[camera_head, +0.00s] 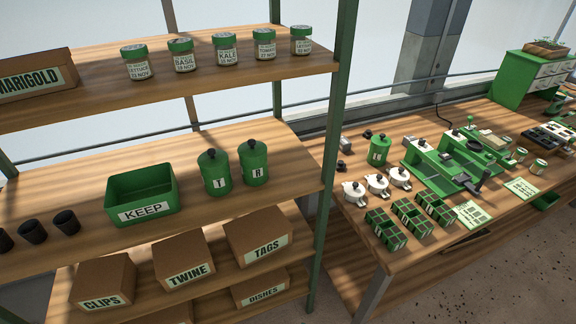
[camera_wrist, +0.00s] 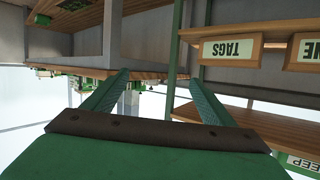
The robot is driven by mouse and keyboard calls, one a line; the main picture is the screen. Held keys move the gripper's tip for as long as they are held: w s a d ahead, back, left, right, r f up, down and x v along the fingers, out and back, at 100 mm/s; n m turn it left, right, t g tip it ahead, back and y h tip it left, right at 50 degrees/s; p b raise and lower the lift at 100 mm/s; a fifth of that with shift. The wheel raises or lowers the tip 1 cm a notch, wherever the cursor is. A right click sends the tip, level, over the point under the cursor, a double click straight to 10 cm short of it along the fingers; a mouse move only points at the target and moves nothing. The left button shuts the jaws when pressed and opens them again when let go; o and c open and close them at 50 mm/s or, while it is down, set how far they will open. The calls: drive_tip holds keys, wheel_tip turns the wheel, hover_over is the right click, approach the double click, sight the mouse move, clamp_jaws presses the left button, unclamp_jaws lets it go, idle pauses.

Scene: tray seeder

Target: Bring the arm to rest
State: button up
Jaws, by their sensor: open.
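My gripper (camera_wrist: 163,92) shows in the wrist view as a green body with a dark bar and two green fingers spread well apart. Nothing is between the fingers. It is clear of the shelf and the bench, which appear upside down beyond it. The arm and gripper do not show in the head view.
A shelf rack (camera_head: 330,150) stands at left with seed jars, a green KEEP bin (camera_head: 142,193), two green canisters and labelled boxes. A wooden workbench (camera_head: 400,256) at right carries a green seeder (camera_head: 445,160), small trays and white pots. Speckled floor shows at lower right.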

drive_tip(key=s+a+r+n+y, duration=0.1)
drive_tip(key=s+a+y, duration=0.1)
drive_tip(key=s+a, duration=0.2)
drive_tip(key=s+a+r+n+t+y, duration=0.1)
drive_tip(key=s+a, duration=0.3)
drive_tip(key=s, duration=0.7)
drive_tip(key=shift+a+r+n+y, duration=0.3)
drive_tip(key=shift+r+n+y, duration=0.1)
drive_tip(key=shift+r+n, duration=0.35)
drive_tip(key=shift+f, duration=0.1)
